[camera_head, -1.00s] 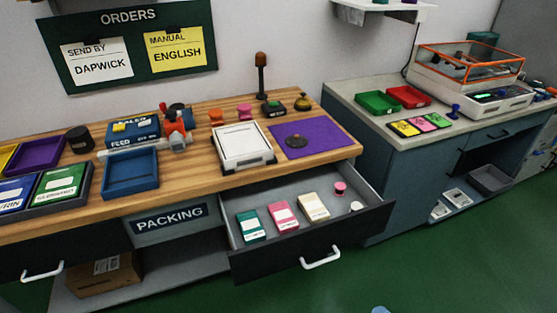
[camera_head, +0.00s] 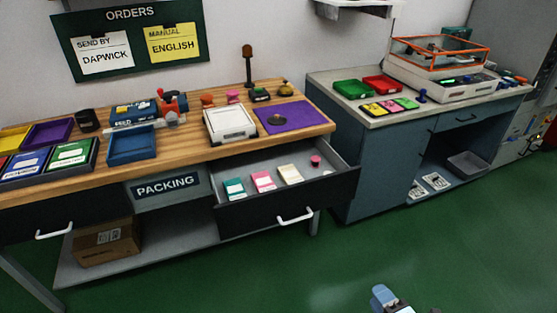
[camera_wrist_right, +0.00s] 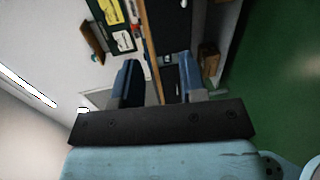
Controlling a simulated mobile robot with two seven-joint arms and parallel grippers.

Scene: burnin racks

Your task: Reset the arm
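My right gripper (camera_head: 400,304) shows at the bottom edge of the head view, over the green floor and well away from the packing bench. In the right wrist view its two blue fingers (camera_wrist_right: 158,82) stand apart with nothing between them. My left gripper is in neither view.
The wooden packing bench (camera_head: 180,150) has an open drawer (camera_head: 335,183) holding several small boxes and a pink item. A second bench (camera_head: 345,85) carries red and green trays. A cardboard box (camera_head: 105,243) sits on the lower shelf. The green floor (camera_head: 430,240) in front is clear.

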